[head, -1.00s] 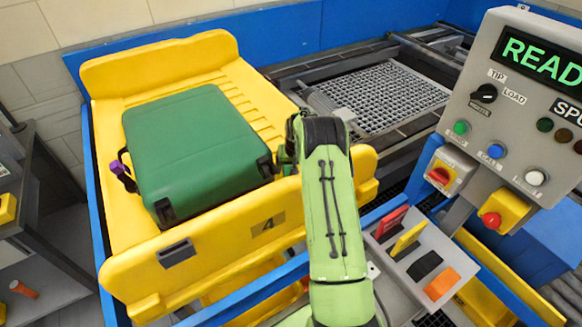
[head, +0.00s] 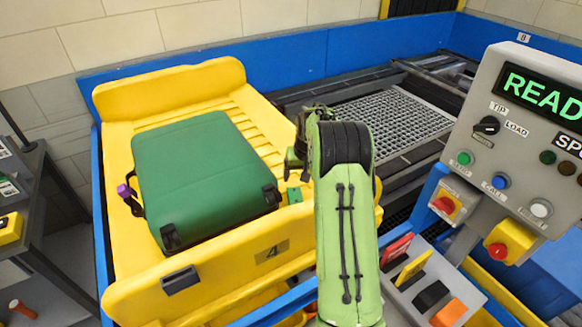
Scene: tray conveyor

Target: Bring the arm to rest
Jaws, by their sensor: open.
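My arm is green with black parts and rises from the bottom centre of the head view, folded at its elbow. My gripper (head: 294,166) shows as a small dark part left of the elbow, over the right side of the yellow tray and just right of the suitcase. It is open, and I see nothing in it. The tray bears the number 4.
A grey control panel (head: 475,115) with a READ display stands at the right. Below it are a slotted card holder (head: 408,290) and switches. A metal grating (head: 405,120) lies behind my arm. A dark shelf (head: 50,210) stands at the left.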

